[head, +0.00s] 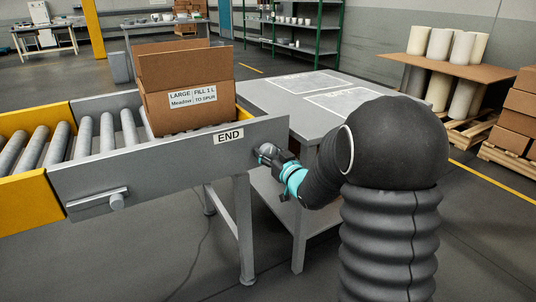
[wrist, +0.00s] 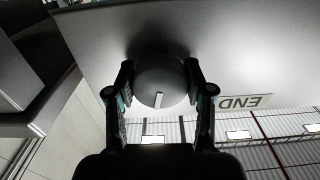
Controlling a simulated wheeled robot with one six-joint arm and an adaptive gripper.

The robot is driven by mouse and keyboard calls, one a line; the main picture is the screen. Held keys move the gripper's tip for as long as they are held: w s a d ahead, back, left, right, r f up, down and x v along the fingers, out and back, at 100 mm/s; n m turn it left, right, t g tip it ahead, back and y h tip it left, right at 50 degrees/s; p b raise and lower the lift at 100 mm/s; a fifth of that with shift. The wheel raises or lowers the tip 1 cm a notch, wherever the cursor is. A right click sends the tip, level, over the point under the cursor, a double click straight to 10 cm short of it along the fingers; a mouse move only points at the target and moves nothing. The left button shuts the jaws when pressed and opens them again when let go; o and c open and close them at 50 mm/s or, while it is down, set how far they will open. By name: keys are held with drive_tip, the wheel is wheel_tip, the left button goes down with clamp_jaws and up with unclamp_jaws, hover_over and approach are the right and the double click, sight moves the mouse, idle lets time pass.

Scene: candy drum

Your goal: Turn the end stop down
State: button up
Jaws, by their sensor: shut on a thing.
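A round grey knob (wrist: 161,72) with a short white mark is on the grey side panel (head: 170,160) of the conveyor, near its right end beside the END label (head: 228,137). The label also shows upside down in the wrist view (wrist: 244,102). My gripper (head: 265,153) is shut on the knob, with one finger on each side of it in the wrist view (wrist: 159,85). In the head view my gripper hides most of the knob. A cardboard box (head: 188,92) with open flaps stands on the conveyor's end, by a yellow strip (head: 243,115).
Grey rollers (head: 107,134) run left from the box. A grey table (head: 258,97) adjoins the conveyor's right end. Shelves and pallets stand farther back. The floor in front is clear apart from a thin cable.

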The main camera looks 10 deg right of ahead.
drive_tip(key=m, duration=0.4)
drive_tip(key=shift+m, duration=0.3)
drive_tip(key=m+p, duration=0.1)
drive_tip(key=m, duration=0.2)
drive_tip(key=shift+a+r+m, duration=0.1)
drive_tip(key=shift+r+m, duration=0.05)
drive_tip(key=shift+m, duration=0.25)
drive_tip(key=m+p, duration=0.1)
drive_tip(key=m, duration=0.3)
drive_tip(key=shift+m+p, duration=0.65)
drive_tip(key=shift+m, duration=0.75)
drive_tip(key=o, duration=1.2)
drive_tip(key=shift+c, duration=0.2)
drive_tip(key=shift+s, duration=0.1)
